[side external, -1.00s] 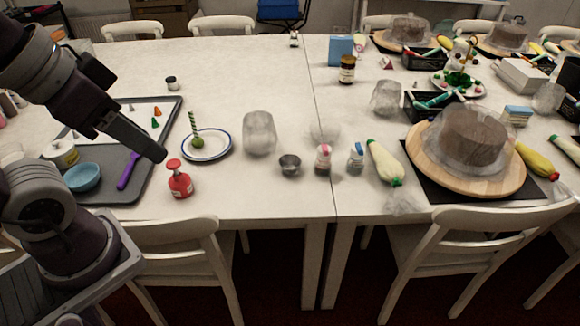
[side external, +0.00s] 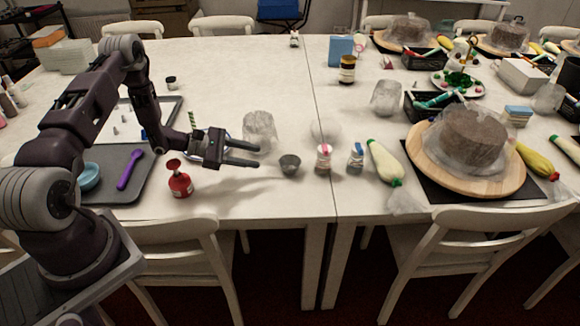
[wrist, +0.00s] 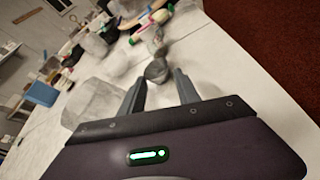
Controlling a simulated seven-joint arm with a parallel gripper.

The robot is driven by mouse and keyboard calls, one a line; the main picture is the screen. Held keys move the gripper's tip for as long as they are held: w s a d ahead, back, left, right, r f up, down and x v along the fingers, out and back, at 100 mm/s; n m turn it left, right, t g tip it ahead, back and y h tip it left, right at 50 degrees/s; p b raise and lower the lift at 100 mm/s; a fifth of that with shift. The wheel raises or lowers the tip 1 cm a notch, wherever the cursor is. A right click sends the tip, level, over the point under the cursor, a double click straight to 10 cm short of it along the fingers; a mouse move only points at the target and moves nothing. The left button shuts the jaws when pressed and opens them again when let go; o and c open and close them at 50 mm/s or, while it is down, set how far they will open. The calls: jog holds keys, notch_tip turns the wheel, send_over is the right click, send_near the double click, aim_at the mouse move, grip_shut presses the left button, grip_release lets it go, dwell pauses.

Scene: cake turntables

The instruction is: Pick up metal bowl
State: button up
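The metal bowl (side external: 290,164) is small and grey and stands upright on the white table, right of my gripper in the side view. In the wrist view the bowl (wrist: 157,70) lies just beyond and between my fingertips. My gripper (side external: 257,155) is open, with its two fingers apart and pointing toward the bowl. Both fingers also show in the wrist view (wrist: 158,82), with nothing held between them. A small gap appears to separate the fingertips from the bowl.
A clear wrapped cylinder (side external: 258,128) stands just behind my gripper. Two small jars (side external: 323,158) (side external: 356,156) stand right of the bowl. The front table strip is clear.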

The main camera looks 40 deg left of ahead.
aim_at(295, 169)
jog(key=x, duration=0.4)
jog(key=f+x, duration=0.1)
jog(key=x, duration=0.7)
jog(key=shift+s+f, duration=0.15)
jog(key=shift+s, duration=0.2)
grip_shut()
